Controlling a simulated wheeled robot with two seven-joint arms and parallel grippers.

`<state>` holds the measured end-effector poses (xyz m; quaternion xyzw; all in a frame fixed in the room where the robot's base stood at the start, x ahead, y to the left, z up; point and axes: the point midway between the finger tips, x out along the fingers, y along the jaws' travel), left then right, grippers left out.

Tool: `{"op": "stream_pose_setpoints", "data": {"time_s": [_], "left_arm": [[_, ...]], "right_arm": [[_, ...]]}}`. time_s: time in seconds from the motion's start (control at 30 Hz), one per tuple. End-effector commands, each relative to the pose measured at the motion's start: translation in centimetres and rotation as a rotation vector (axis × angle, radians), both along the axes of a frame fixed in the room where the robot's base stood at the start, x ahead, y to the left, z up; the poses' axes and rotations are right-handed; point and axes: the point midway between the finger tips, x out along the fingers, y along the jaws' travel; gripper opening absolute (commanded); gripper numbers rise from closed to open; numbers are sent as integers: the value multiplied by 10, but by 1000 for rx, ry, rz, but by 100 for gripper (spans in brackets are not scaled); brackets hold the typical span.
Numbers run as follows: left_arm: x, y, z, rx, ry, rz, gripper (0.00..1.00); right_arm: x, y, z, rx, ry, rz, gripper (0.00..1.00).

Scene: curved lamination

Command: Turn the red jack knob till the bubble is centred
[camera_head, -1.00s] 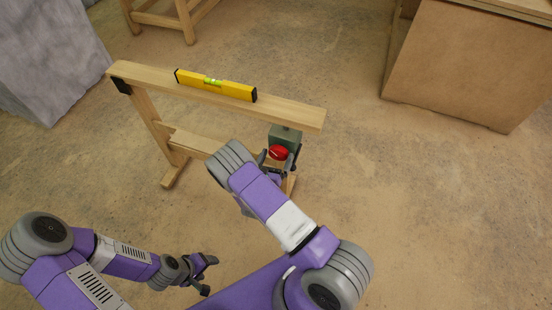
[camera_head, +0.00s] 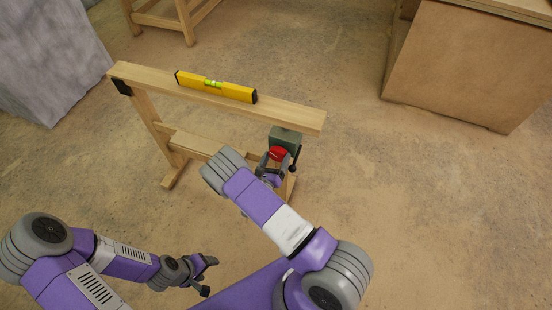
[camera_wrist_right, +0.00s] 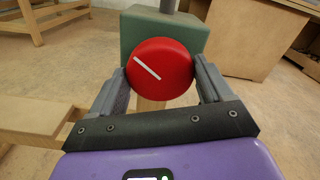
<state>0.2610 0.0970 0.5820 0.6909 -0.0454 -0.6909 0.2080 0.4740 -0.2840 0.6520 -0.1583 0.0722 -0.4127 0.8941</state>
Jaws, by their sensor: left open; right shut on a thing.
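The red jack knob (camera_wrist_right: 160,72) is round with a white line that slants down to the right in the right wrist view. It sits on the front of a green jack body (camera_wrist_right: 195,36). My right gripper (camera_wrist_right: 161,82) is shut on the knob, one finger on each side. The knob also shows in the head view (camera_head: 278,153), partly hidden by my right gripper (camera_head: 276,164). A yellow spirit level (camera_head: 225,88) lies on the wooden beam (camera_head: 290,117). Its green vial (camera_head: 213,84) is too small to read the bubble. My left gripper (camera_head: 207,275) is open and empty, low in the picture.
The beam's left end rests on a wooden post (camera_head: 147,115), and its right end is over the jack. A lower wooden rail (camera_head: 190,141) runs beneath. A large wooden box (camera_head: 465,65) stands at the right, and a grey block (camera_head: 50,55) at the left. The floor between is open.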

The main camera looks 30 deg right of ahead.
Motion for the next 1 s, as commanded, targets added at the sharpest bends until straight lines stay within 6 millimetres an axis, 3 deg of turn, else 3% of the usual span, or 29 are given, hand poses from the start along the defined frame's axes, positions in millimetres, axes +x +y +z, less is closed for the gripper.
{"op": "stream_pose_setpoints", "data": {"time_s": [0.6, 1.0], "left_arm": [[0, 0, 12, 0, 0, 0, 65], [0, 0, 14, 0, 0, 0, 65]], "right_arm": [[-1, 1, -2, -289, 346, 2, 49], [-1, 1, -3, -354, 425, 0, 49]]}}
